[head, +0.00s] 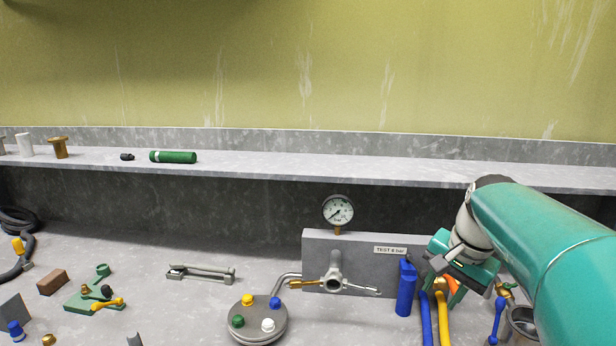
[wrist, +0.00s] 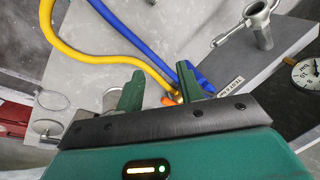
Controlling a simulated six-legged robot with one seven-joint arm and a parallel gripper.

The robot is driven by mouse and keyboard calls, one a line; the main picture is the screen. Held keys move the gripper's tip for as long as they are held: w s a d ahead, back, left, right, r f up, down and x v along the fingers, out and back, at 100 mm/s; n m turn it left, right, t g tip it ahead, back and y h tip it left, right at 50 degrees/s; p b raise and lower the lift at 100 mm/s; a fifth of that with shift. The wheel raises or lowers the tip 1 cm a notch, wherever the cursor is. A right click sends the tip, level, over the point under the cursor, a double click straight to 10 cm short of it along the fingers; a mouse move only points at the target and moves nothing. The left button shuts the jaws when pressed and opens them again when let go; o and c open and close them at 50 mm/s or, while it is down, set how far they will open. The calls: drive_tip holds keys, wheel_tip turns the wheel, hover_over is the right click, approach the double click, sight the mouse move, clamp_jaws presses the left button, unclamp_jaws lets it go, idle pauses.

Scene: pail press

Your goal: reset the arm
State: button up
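My gripper (head: 447,282) is at the right of the head view, low over the bench beside the grey test block (head: 318,255). The wrist view shows the two green fingers of my gripper (wrist: 160,84) standing well apart, with nothing clearly held between them. A brass fitting (wrist: 178,97) and a small orange part show beyond the gap, partly hidden by the gripper body. My teal arm comes in from the right and hides part of the bench there.
A blue cylinder (head: 405,290), a blue hose (head: 426,318) and a yellow hose (head: 443,320) are close by. A pressure gauge (head: 338,211) stands on the block. A round plate with coloured knobs (head: 258,322) sits left of it. A shelf (head: 300,170) runs behind.

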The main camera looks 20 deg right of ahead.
drive_tip(key=s+a+f+n+t, duration=0.1)
drive_tip(key=a+n, duration=0.5)
drive_tip(key=a, duration=0.6)
drive_tip(key=s+a+f+n+t, duration=0.1)
drive_tip(key=s+a+f+n, duration=0.3)
drive_tip(key=a, duration=0.8)
drive_tip(key=s+n, duration=0.1)
drive_tip(key=n, duration=0.1)
drive_tip(key=shift+a+f+n+t, duration=0.2)
drive_tip(key=shift+a+n+t, duration=0.1)
drive_tip(key=shift+a, duration=0.05)
drive_tip(key=shift+d, duration=0.15)
